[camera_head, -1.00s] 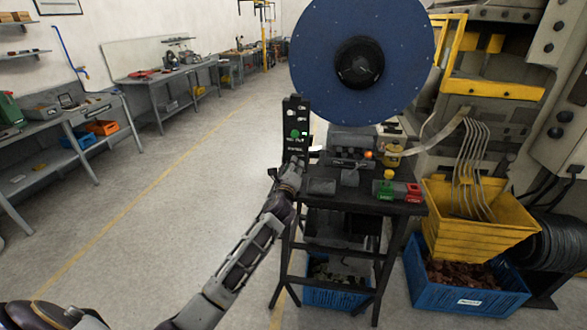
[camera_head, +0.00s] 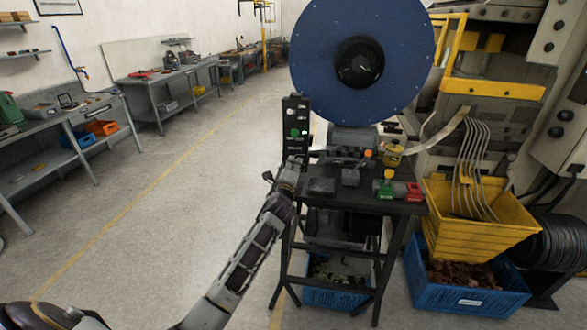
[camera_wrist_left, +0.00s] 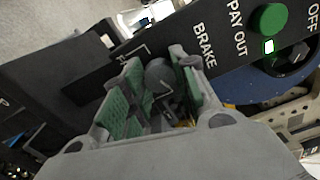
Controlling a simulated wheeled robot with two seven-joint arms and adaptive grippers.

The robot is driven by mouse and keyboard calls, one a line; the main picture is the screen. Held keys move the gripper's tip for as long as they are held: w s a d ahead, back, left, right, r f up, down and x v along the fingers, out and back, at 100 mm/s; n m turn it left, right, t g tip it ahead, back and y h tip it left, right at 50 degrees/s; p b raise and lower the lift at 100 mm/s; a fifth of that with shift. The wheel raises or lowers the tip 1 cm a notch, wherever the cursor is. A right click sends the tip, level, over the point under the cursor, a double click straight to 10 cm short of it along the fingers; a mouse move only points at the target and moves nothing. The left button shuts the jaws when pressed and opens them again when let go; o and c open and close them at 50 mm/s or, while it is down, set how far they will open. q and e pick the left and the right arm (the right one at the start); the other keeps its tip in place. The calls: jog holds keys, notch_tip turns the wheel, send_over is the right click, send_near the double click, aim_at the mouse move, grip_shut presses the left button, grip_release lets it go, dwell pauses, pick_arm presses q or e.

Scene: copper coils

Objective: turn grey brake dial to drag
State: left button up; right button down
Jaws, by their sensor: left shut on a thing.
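The grey brake dial (camera_wrist_left: 160,76) shows in the left wrist view on a black control panel (camera_wrist_left: 110,60), beside the white word BRAKE. My left gripper (camera_wrist_left: 160,90) is shut on the dial, with one green-padded finger on each side. The fingers hide most of the dial's edge and part of its markings, so its setting cannot be read. In the head view the left gripper (camera_head: 291,172) is at the lower end of the upright panel (camera_head: 295,125); the dial is hidden there. My right gripper is in neither view.
A green button (camera_wrist_left: 269,19) marked PAY OUT and a black knob (camera_wrist_left: 293,55) marked OFF sit further along the panel. A big blue reel (camera_head: 325,60) stands behind. The black stand (camera_head: 340,198) bears several small items. Floor to the left is clear.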

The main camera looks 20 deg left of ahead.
pick_arm(q)
jog(key=n, duration=1)
jog(key=shift+f+b, duration=0.15)
jog(key=shift+b, duration=0.2)
jog(key=shift+n, duration=1.7)
jog(key=shift+c, duration=0.2)
jog(key=o, duration=1.1)
jog(key=shift+c, duration=0.2)
jog(key=v, duration=1.2)
